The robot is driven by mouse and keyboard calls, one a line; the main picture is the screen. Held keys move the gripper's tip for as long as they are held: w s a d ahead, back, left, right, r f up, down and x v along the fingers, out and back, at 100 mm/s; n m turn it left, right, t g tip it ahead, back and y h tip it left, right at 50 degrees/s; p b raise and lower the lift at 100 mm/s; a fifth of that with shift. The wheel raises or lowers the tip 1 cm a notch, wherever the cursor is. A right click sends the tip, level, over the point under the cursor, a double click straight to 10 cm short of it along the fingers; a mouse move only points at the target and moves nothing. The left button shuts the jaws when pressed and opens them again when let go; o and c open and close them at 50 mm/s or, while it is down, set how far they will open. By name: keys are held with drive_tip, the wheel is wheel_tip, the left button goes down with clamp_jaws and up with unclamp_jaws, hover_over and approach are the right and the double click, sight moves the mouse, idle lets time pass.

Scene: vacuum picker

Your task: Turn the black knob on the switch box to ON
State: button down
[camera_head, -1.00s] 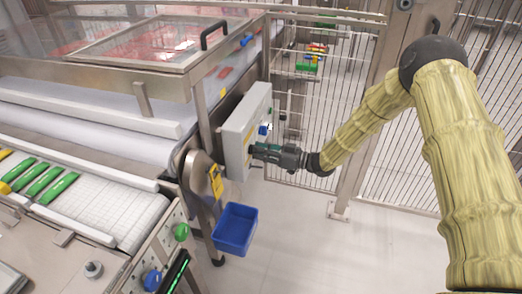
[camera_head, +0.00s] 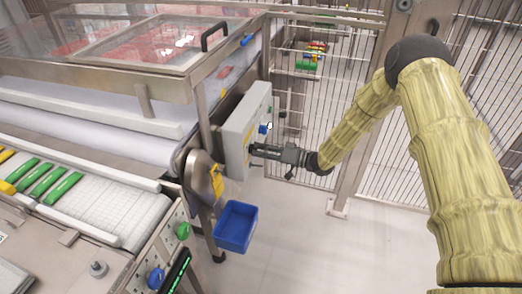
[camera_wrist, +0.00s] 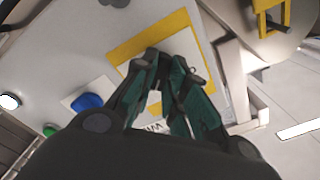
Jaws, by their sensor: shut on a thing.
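The grey switch box (camera_head: 235,132) is mounted at the end of the conveyor machine. Its panel fills much of the wrist view (camera_wrist: 62,52), tilted in the picture. A yellow-bordered plate (camera_wrist: 122,48) lies on it, with partly covered lettering at its lower edge. My gripper (camera_head: 255,150) reaches the box face from the right. In the wrist view my gripper's fingers (camera_wrist: 164,66) are over the yellow-bordered plate, shut on the black knob, which is mostly hidden by them. I cannot read the knob's pointing direction.
A blue knob (camera_wrist: 88,102) and a green button (camera_wrist: 49,131) sit on the same panel. A yellow plate with a black handle (camera_wrist: 272,14) is beside the box. A wire fence (camera_head: 345,110) stands behind; the floor at right is clear.

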drive_tip(key=shift+w+r, duration=0.1)
idle(0.3)
drive_tip(key=c, duration=1.4)
unclamp_jaws()
drive_tip(key=shift+c, duration=0.2)
drive_tip(key=shift+d, duration=0.1)
drive_tip(key=v, duration=1.2)
